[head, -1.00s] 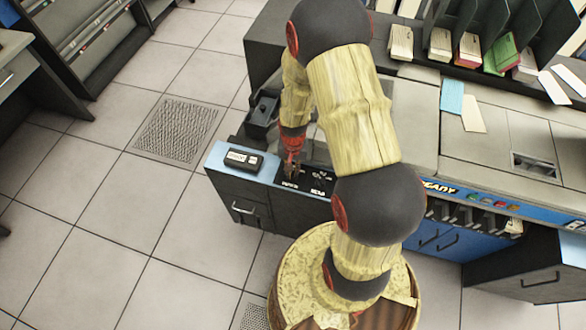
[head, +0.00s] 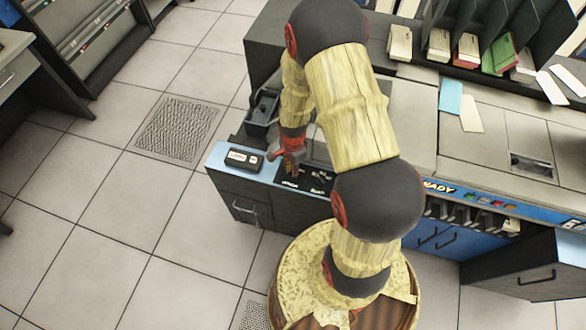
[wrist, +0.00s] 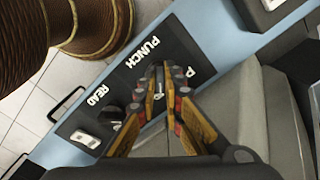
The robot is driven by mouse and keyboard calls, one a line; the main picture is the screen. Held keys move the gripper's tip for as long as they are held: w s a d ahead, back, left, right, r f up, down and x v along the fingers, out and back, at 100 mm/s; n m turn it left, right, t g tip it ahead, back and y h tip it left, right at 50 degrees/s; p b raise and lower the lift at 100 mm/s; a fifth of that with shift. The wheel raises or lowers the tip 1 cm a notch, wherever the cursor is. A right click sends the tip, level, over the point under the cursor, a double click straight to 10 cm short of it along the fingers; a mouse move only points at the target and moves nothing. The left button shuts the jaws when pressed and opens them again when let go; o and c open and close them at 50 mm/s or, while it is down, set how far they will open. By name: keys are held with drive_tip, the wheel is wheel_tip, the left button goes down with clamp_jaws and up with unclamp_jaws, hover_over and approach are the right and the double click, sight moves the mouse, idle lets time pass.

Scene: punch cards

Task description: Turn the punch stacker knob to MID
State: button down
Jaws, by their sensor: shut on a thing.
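The black control panel (head: 318,180) is set in the blue-edged top of the card machine. In the wrist view its white PUNCH label (wrist: 142,53) and READ label (wrist: 98,95) show. My gripper (head: 291,176) is down at the panel's left part in the head view. In the wrist view my gripper (wrist: 165,82) has its fingers close together beside the PUNCH label, shut on the punch stacker knob. The knob is mostly hidden between the fingers, so its pointer setting cannot be read. A letter P shows right of the fingertips.
A small black box with white labels (head: 243,159) is left of the panel. A dark open bin (head: 262,112) lies behind it. Card racks (head: 480,45) stand at the back right. Floor at left is clear.

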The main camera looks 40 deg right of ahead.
drive_tip(key=shift+m, duration=0.6)
drive_tip(key=c, duration=1.9)
unclamp_jaws()
drive_tip(key=shift+r, duration=0.1)
wheel_tip(320, 180, up, 12)
drive_tip(key=shift+f, duration=0.1)
